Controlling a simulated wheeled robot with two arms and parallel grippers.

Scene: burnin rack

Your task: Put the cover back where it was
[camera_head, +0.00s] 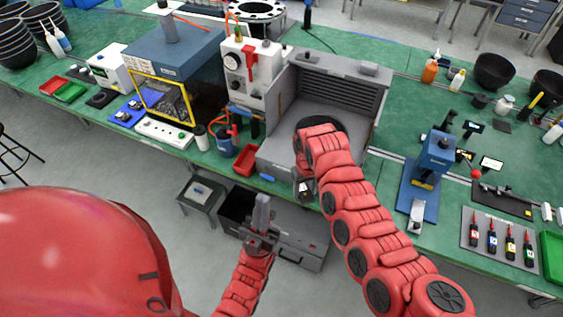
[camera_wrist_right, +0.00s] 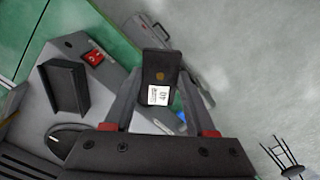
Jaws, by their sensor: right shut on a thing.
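My right gripper (camera_wrist_right: 160,85) is shut on a small dark rectangular piece (camera_wrist_right: 160,70) with a white label marked with a number. I cannot tell for sure whether this piece is the cover. In the head view the right gripper (camera_head: 306,188) is at the front edge of the grey open-topped rack (camera_head: 278,158), and my arm partly hides it. In the right wrist view a black block (camera_wrist_right: 65,87) with a recess stands on the grey rack surface beside a red switch (camera_wrist_right: 93,57). My left gripper (camera_head: 262,212) points up, below the bench front, with no object visible in it.
A red bin (camera_head: 245,160) stands left of the rack. A white gauge unit (camera_head: 250,72) and a blue chamber (camera_head: 178,55) are behind it. A blue press (camera_head: 434,155) stands to the right.

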